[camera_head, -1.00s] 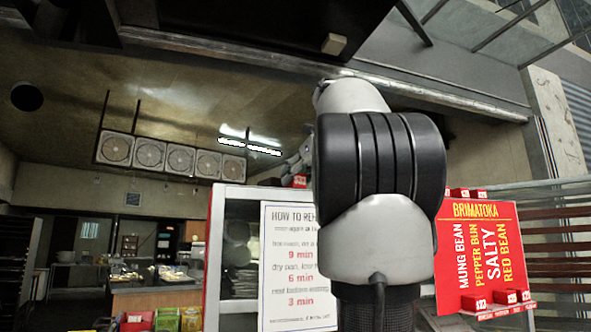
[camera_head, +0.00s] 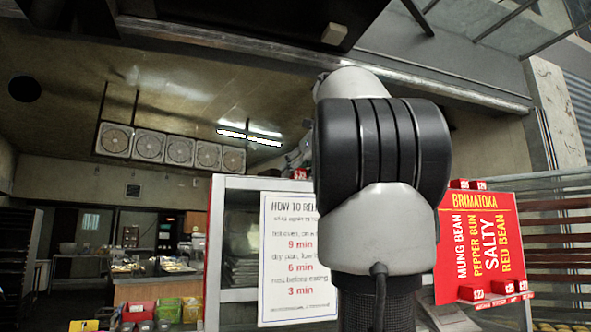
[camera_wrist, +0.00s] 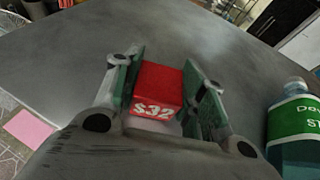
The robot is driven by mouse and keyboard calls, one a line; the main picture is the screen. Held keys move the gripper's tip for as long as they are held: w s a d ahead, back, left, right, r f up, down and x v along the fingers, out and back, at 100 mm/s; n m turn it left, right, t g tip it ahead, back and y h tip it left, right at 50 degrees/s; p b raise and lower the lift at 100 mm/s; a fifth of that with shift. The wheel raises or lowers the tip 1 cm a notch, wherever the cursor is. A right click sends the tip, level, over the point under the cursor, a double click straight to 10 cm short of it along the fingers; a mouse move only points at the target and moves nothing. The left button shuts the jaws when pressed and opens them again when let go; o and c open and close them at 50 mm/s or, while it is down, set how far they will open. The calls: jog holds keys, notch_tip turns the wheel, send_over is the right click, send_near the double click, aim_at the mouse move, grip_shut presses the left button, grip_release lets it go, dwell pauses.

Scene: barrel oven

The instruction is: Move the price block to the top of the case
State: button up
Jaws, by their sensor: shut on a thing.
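The price block (camera_wrist: 157,91) is a red block marked $32 in white. In the wrist view it sits between the two fingers of my gripper (camera_wrist: 165,78), which is shut on it. Below it is a flat grey surface (camera_wrist: 70,60); I cannot tell whether the block touches it. In the head view the block (camera_head: 299,174) shows as a small red patch at the top edge of the white-framed case (camera_head: 240,183). My gripper (camera_head: 303,158) there is mostly hidden behind my arm.
A bottle with a green label (camera_wrist: 295,122) stands close on the right in the wrist view. A pink sheet (camera_wrist: 29,130) lies at the left. A red menu board (camera_head: 485,240) with several red price blocks stands right of my arm. The grey surface ahead is largely clear.

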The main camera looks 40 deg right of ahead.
jog(key=o, duration=1.2)
jog(key=shift+f, duration=0.1)
jog(key=shift+v, duration=6)
